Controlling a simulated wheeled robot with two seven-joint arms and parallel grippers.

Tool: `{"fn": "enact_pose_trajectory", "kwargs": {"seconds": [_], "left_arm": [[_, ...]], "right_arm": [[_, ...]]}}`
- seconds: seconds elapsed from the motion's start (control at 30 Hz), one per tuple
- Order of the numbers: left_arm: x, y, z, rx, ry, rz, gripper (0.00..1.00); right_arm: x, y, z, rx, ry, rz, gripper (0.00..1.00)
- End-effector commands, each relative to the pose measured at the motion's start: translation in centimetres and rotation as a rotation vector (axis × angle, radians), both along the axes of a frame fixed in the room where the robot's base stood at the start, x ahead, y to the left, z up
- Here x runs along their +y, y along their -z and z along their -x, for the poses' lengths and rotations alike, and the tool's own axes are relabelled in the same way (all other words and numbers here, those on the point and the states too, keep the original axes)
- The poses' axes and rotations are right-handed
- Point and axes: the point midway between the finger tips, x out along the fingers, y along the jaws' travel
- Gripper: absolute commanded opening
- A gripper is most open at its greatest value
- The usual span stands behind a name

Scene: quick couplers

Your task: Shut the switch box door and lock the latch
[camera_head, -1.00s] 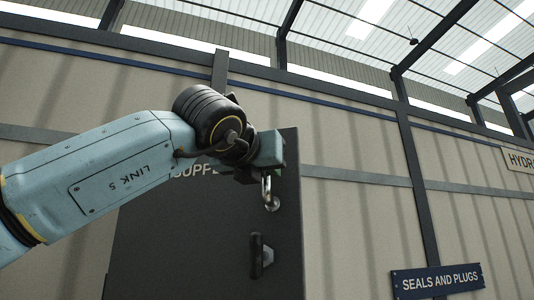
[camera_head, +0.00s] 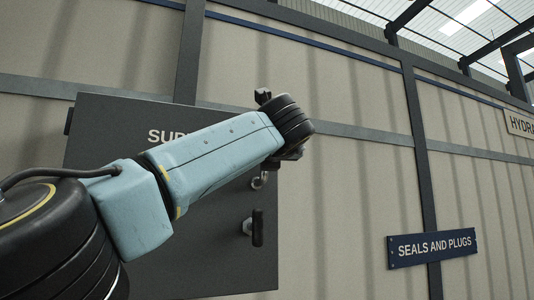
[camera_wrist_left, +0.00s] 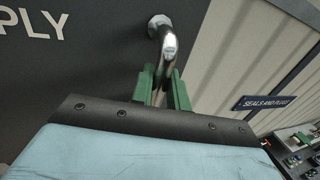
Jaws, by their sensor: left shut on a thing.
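The switch box door (camera_head: 108,128) is a dark grey panel with white lettering, partly hidden by my left arm. I cannot tell whether it sits fully shut. A chrome hooked pull (camera_head: 259,182) is fixed near its right edge; it shows larger in the left wrist view (camera_wrist_left: 167,42). My left gripper (camera_wrist_left: 162,78), with green fingers, is shut on this pull. In the head view the fingers are mostly hidden behind the wrist. A black latch handle (camera_head: 257,228) stands upright on the door below the pull. My right gripper is not in view.
A beige panelled wall (camera_head: 340,220) with dark posts is behind the box. A blue "SEALS AND PLUGS" sign (camera_head: 433,247) hangs at the right. In the left wrist view, a cluttered surface (camera_wrist_left: 298,150) shows at the lower right.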

Motion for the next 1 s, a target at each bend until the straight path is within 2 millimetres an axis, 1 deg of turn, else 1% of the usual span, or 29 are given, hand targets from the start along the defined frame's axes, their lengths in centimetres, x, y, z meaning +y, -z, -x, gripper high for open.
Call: {"fn": "enact_pose_trajectory", "kwargs": {"seconds": [0.03,0.13,0.17,0.3,0.47,0.57,0.67,0.77,1.0], "left_arm": [[-0.1,0.2,0.0,0.002,0.001,0.0,0.19],[0.0,0.2,0.0,0.003,0.001,0.0,0.32],[0.0,0.2,0.0,0.003,0.001,0.0,0.34],[0.0,0.1,0.0,0.003,0.0,0.0,0.34],[0.0,0.2,0.1,0.003,0.0,0.0,0.34],[0.0,0.2,0.5,0.002,0.0,0.0,0.34],[-0.2,0.4,1.5,0.001,0.001,0.0,0.34],[-0.2,0.5,2.9,-0.001,0.001,0.0,0.34],[-0.8,0.6,7.5,-0.001,0.002,-0.001,0.34]], "right_arm": [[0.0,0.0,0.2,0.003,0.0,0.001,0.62],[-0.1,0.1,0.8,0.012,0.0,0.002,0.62],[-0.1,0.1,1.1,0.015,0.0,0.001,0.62],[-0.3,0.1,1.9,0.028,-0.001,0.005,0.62],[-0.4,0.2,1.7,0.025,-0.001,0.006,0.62],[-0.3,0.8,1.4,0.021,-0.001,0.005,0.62],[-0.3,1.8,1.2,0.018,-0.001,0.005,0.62],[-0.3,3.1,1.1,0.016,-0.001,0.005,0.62],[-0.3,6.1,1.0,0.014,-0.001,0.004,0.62]]}}
